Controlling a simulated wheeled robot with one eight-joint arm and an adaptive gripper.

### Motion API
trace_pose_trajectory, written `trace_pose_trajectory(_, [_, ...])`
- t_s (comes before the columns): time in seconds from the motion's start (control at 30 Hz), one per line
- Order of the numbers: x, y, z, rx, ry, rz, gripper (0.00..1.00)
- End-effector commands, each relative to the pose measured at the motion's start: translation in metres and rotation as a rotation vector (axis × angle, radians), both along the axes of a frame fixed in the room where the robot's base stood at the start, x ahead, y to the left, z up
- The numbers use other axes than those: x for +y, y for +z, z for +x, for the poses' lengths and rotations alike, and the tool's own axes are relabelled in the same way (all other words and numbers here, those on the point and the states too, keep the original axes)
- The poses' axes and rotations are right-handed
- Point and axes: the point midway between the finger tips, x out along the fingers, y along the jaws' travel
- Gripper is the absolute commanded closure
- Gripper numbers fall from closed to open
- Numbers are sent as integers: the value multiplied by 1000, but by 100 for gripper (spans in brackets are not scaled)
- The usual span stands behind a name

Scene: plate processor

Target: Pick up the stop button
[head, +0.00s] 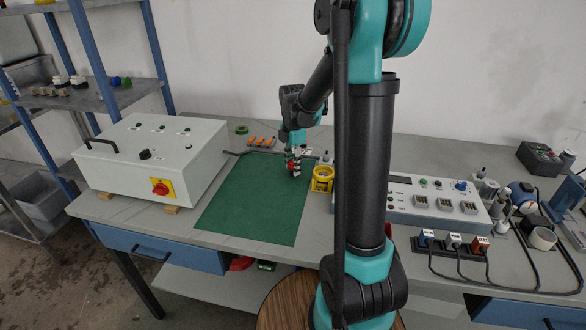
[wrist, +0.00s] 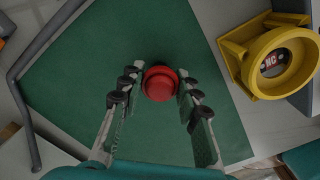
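The stop button (wrist: 160,83) is a round red mushroom button on the green mat (wrist: 95,65). In the head view the red button (head: 291,166) shows only in part, at the mat's far right, mostly hidden by my gripper (head: 294,163). In the wrist view my gripper (wrist: 158,86) is open, with one finger on each side of the button. A narrow gap seems to show beside the button; I cannot tell whether a fingertip touches it.
A yellow holder (wrist: 235,47) marked NC stands close to the right of the button. A grey bent bar (wrist: 27,118) lies left. A white control box (head: 150,155) stands left of the mat, and a white panel (head: 430,205) right. The near mat is clear.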

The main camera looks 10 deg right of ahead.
Motion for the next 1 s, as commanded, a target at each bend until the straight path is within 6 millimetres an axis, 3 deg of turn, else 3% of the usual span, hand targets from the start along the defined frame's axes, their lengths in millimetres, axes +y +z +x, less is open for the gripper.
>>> trace_pose_trajectory(0.17, [0, 0, 0, 0, 0, 0, 96])
trace_pose_trajectory(0.57, [0, 7, 0, 0, 0, 0, 96])
trace_pose_trajectory(0.77, [0, 31, -1, 0, 0, 0, 96])
trace_pose_trajectory(1.0, [0, 82, 0, 0, 0, 0, 96])
